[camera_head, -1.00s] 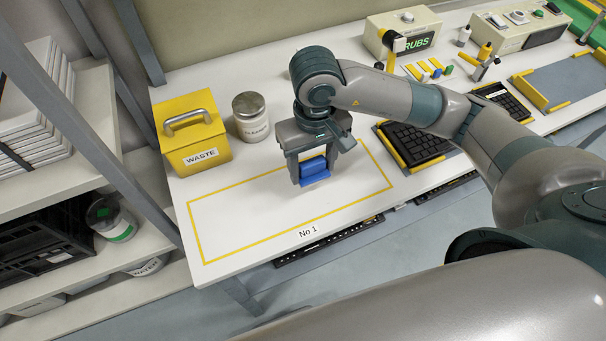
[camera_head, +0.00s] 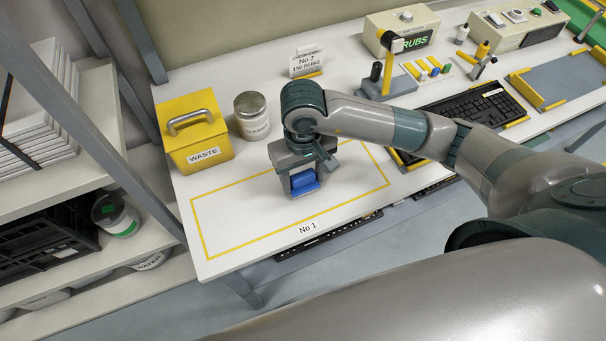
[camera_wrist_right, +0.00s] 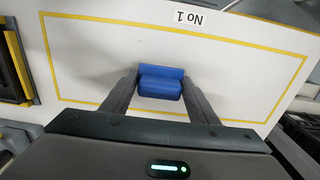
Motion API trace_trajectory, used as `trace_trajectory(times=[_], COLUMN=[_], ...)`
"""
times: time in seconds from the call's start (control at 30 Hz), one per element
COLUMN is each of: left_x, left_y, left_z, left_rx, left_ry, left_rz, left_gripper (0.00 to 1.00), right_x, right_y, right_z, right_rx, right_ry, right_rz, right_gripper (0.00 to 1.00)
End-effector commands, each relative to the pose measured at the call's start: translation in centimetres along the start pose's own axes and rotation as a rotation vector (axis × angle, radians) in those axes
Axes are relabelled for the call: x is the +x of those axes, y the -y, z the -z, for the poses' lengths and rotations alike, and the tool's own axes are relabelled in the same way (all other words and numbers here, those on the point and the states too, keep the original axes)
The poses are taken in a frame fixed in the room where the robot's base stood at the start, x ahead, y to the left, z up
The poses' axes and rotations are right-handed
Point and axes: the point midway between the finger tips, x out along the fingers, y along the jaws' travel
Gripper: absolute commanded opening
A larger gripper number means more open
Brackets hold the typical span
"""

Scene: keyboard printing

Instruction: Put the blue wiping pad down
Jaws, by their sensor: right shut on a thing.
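The blue wiping pad (camera_head: 303,182) is between the fingers of my right gripper (camera_head: 299,188), inside the yellow-outlined area (camera_head: 240,225) marked No 1. The right gripper is shut on the pad and points down, close to the white table top. In the right wrist view the blue pad (camera_wrist_right: 161,82) sits between the two fingertips, with the outlined area behind it. I cannot tell whether the pad's underside touches the table. My left gripper is not in view.
A yellow WASTE box (camera_head: 195,130) and a lidded metal jar (camera_head: 252,115) stand behind the outlined area. The left part of the outlined area is clear.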

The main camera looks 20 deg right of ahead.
Motion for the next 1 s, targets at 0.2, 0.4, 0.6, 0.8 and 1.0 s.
trace_trajectory(times=[0.2,0.4,0.6,0.8,1.0], left_x=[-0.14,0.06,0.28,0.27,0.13], left_y=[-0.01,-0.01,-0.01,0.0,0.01], left_z=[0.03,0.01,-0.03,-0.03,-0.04], left_rx=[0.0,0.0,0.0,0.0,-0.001], left_ry=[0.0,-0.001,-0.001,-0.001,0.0], left_rz=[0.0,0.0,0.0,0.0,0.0], left_gripper=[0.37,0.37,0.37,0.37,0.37], right_x=[0.4,0.54,0.64,0.63,0.51], right_y=[0.01,0.01,0.01,0.0,0.0], right_z=[0.04,0.03,-0.01,0.01,0.01], right_rx=[-0.002,-0.002,-0.001,-0.001,-0.001], right_ry=[-0.002,-0.002,-0.001,-0.001,-0.001], right_rz=[0.0,0.0,0.0,0.0,0.0], right_gripper=[0.27,0.27,0.69,0.73,0.73])
